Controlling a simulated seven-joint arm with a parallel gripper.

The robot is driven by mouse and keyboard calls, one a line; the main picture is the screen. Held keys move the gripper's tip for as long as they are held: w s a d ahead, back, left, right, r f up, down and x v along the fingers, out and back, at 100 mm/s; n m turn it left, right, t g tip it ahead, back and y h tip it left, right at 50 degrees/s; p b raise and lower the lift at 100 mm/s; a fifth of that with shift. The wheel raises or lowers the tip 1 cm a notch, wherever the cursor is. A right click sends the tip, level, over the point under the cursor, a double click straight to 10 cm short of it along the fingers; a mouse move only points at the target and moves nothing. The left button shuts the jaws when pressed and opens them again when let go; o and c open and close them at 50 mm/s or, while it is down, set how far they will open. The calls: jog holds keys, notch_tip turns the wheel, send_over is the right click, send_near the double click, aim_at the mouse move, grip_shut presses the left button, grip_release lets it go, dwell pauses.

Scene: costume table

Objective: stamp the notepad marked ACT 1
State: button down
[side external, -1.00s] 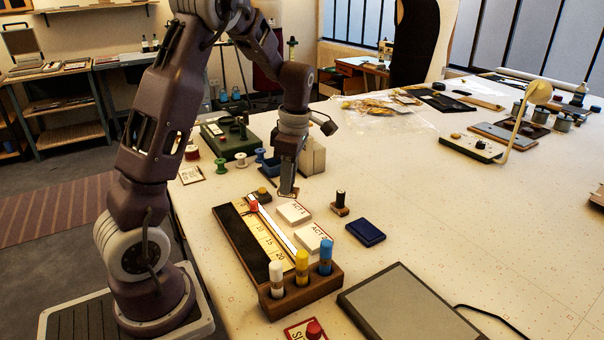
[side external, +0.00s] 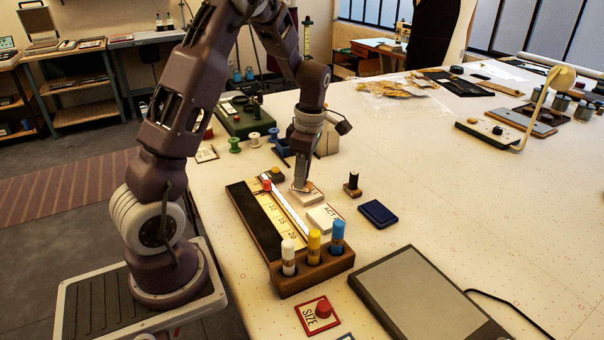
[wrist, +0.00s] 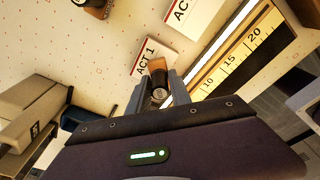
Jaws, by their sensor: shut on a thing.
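My gripper (side external: 303,182) is shut on a stamp with a wooden base (wrist: 160,66) and a dark round handle. The ACT 1 notepad (side external: 309,199) is a white block directly under the stamp, partly hidden by it. In the wrist view its red-edged ACT 1 label (wrist: 146,55) shows beside the stamp's base. The stamp is at or very near the pad's top; I cannot tell whether it touches. The ACT 2 notepad (side external: 325,219) lies just nearer the camera. A second stamp (side external: 353,186) stands on the table to the right.
A blue ink pad (side external: 378,213) lies to the right. A ruler tray (side external: 247,222) and a wooden rack (side external: 313,276) with white, yellow and blue bottles stand close by. A SIZE card with a red knob (side external: 323,310) is in front.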

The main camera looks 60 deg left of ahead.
jog(key=shift+f, duration=0.6)
dwell(1.1)
jog(key=shift+r, duration=3.55)
